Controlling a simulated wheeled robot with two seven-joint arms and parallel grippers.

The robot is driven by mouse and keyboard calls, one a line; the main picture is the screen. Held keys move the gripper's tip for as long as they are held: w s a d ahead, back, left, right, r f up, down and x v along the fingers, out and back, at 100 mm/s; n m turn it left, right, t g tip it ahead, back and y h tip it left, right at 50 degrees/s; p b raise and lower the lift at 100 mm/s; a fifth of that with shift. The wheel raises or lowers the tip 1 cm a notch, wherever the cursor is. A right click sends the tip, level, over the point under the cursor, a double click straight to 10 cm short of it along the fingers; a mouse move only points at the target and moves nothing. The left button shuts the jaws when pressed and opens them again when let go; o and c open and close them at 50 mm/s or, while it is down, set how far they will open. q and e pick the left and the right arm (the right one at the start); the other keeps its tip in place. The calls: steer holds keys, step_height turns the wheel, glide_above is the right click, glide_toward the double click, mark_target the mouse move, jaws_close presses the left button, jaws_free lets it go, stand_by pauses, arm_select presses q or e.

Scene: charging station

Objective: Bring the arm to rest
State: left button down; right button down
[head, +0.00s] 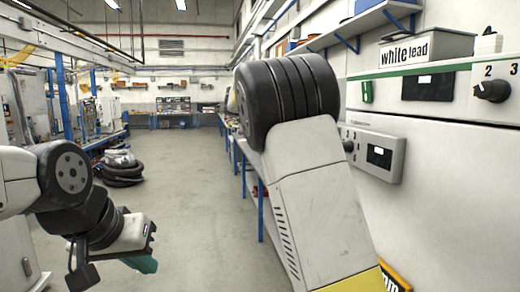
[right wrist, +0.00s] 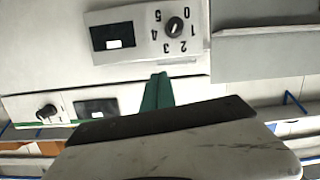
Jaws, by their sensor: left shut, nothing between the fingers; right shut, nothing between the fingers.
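My left arm comes in from the left in the head view, with white links and black joints. It is bent, and its gripper (head: 148,265) is low, over the grey floor. Its teal fingers are shut and empty, partly hidden by the wrist. In the right wrist view my right gripper (right wrist: 158,92) shows green fingers, shut together with nothing between them. They show just below a white control box (right wrist: 152,32) in that picture. A visible gap from the box cannot be judged. I cannot clearly make out the right gripper in the head view.
The control box (head: 372,153) is on the white wall at right in the head view. Above it are a dark screen (head: 428,86), a dial (head: 491,90) and a "white lead" box (head: 425,48). Black hoses (head: 122,172) lie on the floor. The middle aisle (head: 190,200) is clear.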

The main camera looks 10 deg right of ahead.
steer(key=s+d+f+n+y, duration=0.1)
steer(key=s+f+n+y, duration=0.35)
steer(key=f, duration=0.35)
steer(key=s+d+f+n+y, duration=0.1)
steer(key=s+f+n+y, duration=0.2)
steer(key=s+f+y, duration=0.45)
steer(key=s+a+f+n+t+y, duration=0.2)
steer(key=s+a+f+n+y, duration=0.1)
steer(key=s+a, duration=0.4)
steer(key=s+a+f+n+t+y, duration=0.2)
steer(key=s+a+n, duration=0.3)
steer(key=s+a, duration=0.3)
steer(key=shift+a+f+n+t+y, duration=0.35)
steer(key=shift+f+t+y, duration=0.05)
steer(key=shift+f, duration=0.45)
